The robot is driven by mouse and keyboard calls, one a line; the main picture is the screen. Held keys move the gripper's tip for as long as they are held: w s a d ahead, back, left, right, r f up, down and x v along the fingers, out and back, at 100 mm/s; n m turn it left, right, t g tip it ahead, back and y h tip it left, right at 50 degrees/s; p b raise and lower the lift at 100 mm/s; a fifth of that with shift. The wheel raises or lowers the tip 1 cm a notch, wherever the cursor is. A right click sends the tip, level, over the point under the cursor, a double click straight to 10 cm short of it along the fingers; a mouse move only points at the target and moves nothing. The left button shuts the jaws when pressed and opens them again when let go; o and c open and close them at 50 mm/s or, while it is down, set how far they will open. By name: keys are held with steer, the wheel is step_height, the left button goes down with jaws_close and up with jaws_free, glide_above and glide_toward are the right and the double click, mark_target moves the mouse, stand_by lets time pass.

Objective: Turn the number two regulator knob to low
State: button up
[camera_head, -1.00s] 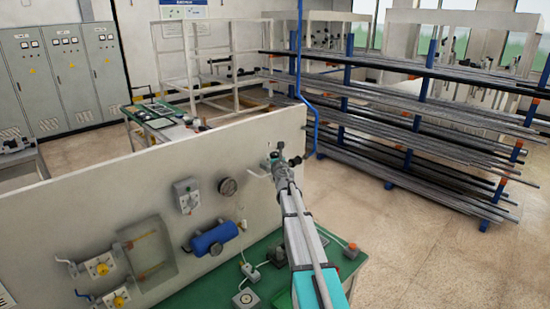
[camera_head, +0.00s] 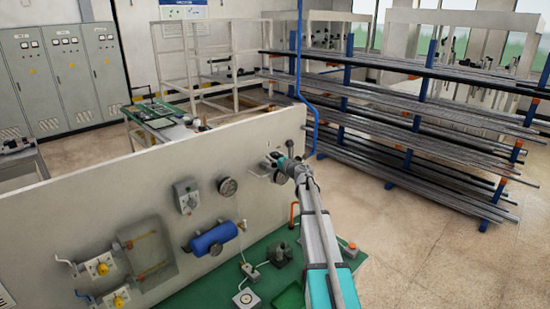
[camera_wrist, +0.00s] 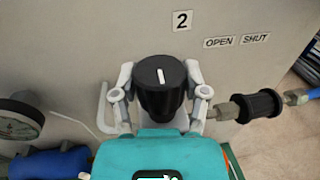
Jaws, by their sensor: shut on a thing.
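The number two regulator knob (camera_wrist: 161,85) is black and round, with a white pointer line. In the wrist view it sits below the plate marked 2 (camera_wrist: 182,20), and the line points nearly straight up, tipped slightly left. My gripper (camera_wrist: 160,95) is shut on the knob, one grey finger on each side. In the head view my gripper (camera_head: 277,164) is at the upper right end of the panel, where the knob is mostly hidden by it. I see no low mark beside the knob.
Right of the knob, a black-sleeved valve (camera_wrist: 255,104) sits below OPEN and SHUT labels. A round gauge (camera_wrist: 20,118) and a blue cylinder (camera_head: 214,239) are to the left. A green bench (camera_head: 205,288) lies below the panel (camera_head: 120,190). A pipe rack (camera_head: 420,110) stands beyond.

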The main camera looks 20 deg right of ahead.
steer(key=o, duration=1.2)
steer(key=shift+c, duration=0.2)
steer(key=shift+s, duration=0.1)
steer(key=s+d, duration=0.2)
steer(key=s, duration=0.9)
steer(key=shift+s+d, duration=0.15)
steer(key=shift+s, duration=0.15)
